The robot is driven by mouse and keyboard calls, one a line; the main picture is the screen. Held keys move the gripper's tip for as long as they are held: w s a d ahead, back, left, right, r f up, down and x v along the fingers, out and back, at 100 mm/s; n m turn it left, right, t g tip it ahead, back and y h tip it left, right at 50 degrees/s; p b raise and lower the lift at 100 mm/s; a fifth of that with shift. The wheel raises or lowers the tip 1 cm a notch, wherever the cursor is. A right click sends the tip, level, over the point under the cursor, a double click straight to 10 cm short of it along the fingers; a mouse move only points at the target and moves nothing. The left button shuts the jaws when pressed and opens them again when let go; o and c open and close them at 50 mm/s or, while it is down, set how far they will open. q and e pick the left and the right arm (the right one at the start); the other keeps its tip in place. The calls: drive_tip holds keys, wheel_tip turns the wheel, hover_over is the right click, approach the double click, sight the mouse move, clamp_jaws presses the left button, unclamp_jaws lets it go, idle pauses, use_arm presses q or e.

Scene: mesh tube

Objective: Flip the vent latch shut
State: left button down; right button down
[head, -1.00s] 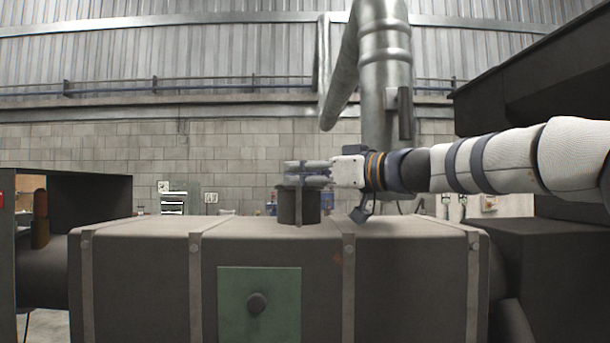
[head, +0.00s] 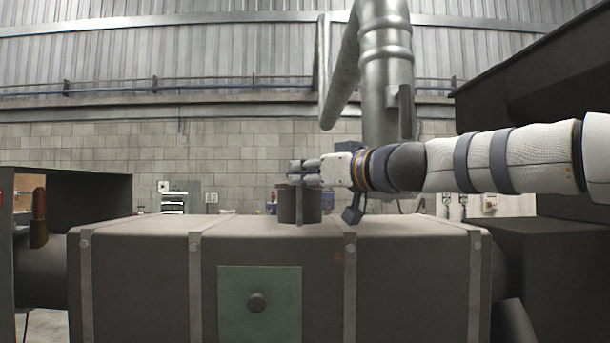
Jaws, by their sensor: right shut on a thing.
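The vent is a short dark round stub (head: 312,205) on top of the long grey-brown casing (head: 140,226). A narrow grey upright strip (head: 299,206) runs down the front of the stub. My right gripper (head: 304,173) reaches in from the right, level, just above the stub's top. It is shut on a small part there, which I take to be the vent latch; the fingers hide most of it, so its exact angle cannot be told. My left gripper is not in view.
A large silver duct (head: 386,80) rises behind my right arm. Dark bulky equipment (head: 540,95) stands at the right. The casing's top left of the stub is clear.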

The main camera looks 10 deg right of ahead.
drive_tip(key=shift+a+m+t+h, duration=0.25)
drive_tip(key=shift+m+h, duration=1.1)
drive_tip(key=shift+h, duration=0.7)
drive_tip(key=shift+a+m+t+h, duration=0.15)
drive_tip(key=shift+m+t+h, duration=0.2)
drive_tip(key=shift+m+h, duration=1.3)
drive_tip(key=shift+a+m+t+h, duration=0.25)
drive_tip(key=shift+m+h, duration=0.75)
drive_tip(key=shift+h, duration=1.4)
drive_tip(key=shift+d+f, duration=0.1)
drive_tip(key=c, duration=1.6)
unclamp_jaws()
